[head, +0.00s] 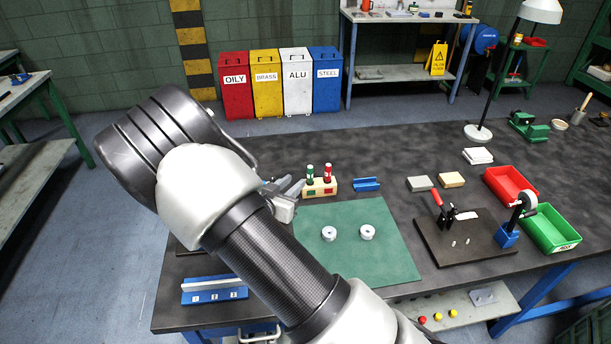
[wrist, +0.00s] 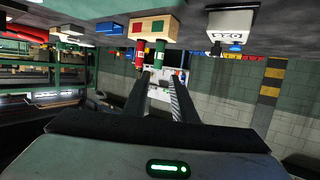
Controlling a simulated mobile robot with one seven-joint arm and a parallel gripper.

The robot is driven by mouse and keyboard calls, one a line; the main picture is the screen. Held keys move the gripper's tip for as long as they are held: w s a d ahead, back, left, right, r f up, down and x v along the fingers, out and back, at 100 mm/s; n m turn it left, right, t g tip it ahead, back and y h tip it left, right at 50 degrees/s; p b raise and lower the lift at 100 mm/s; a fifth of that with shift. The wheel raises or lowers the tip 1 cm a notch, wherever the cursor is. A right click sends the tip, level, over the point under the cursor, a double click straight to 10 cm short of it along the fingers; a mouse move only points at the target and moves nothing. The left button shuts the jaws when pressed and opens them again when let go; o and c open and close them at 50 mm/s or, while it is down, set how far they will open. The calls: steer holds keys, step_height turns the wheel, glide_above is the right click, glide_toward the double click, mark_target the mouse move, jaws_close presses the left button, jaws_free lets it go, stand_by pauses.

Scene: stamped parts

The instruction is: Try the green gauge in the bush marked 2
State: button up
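The green gauge (head: 310,171) stands upright beside the red gauge (head: 327,172) in a wooden block (head: 319,188) with a green and a red patch. In the wrist view, which is upside down, the green gauge (wrist: 160,52) shows just beyond my fingertips, roughly in line with the gap. My gripper (wrist: 161,76) is open and empty; in the head view my gripper (head: 297,189) is just left of the block. Two pale ring-shaped bushes, one left (head: 329,233) and one right (head: 367,232), lie on the green mat (head: 390,262). I cannot read marks on them.
A blue rack (head: 215,290) numbered 1, 2, 3 is at the front left. A blue V-block (head: 366,184) is right of the gauge block. A dark board (head: 466,250) with a red-handled clamp is right of the mat. A white box (wrist: 232,22) shows in the wrist view.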

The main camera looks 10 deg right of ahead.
mark_target(308, 171)
steer(key=x, duration=1)
steer(key=shift+s+f+b, duration=0.1)
steer(key=shift+s+b, duration=0.05)
steer(key=shift+b, duration=0.15)
steer(key=shift+x, duration=2.9)
steer(key=shift+d+r, duration=0.1)
steer(key=shift+r, duration=0.15)
jaws_close()
